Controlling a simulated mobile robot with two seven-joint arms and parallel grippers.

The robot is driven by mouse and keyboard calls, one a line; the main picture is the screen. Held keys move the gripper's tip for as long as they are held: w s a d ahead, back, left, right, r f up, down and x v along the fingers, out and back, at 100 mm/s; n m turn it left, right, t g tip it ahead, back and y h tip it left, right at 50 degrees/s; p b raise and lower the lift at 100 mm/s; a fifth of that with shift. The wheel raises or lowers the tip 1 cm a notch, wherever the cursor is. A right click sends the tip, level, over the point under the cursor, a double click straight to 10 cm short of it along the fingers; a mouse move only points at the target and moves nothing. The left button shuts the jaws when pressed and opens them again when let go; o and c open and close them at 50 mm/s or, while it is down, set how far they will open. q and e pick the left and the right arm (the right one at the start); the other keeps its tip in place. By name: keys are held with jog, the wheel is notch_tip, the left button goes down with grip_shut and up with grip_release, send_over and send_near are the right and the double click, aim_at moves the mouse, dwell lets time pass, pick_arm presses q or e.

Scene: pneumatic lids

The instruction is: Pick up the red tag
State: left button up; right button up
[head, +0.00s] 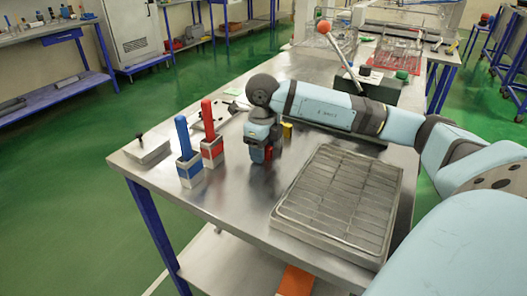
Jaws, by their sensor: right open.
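A red upright stick (207,117), which looks like the red tag, stands in a red and white block (212,152) on the metal table. A similar blue stick (183,137) stands in a blue and white block (190,170) just left of it. My right gripper (262,160) points down, close to the table top, to the right of the red stick and apart from it. It is open. Small red and blue patches show at its fingers; I cannot tell whether they belong to the gripper or to something behind. My left gripper is out of view.
A wire rack tray (340,196) lies right of my gripper. A flat metal box (148,150) lies at the table's left corner. A yellow piece (287,130) is partly hidden behind my wrist. A lever with an orange ball (324,27) rises farther back.

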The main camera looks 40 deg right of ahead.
jog(key=shift+c, duration=0.2)
grip_shut()
jog(key=shift+r, duration=0.2)
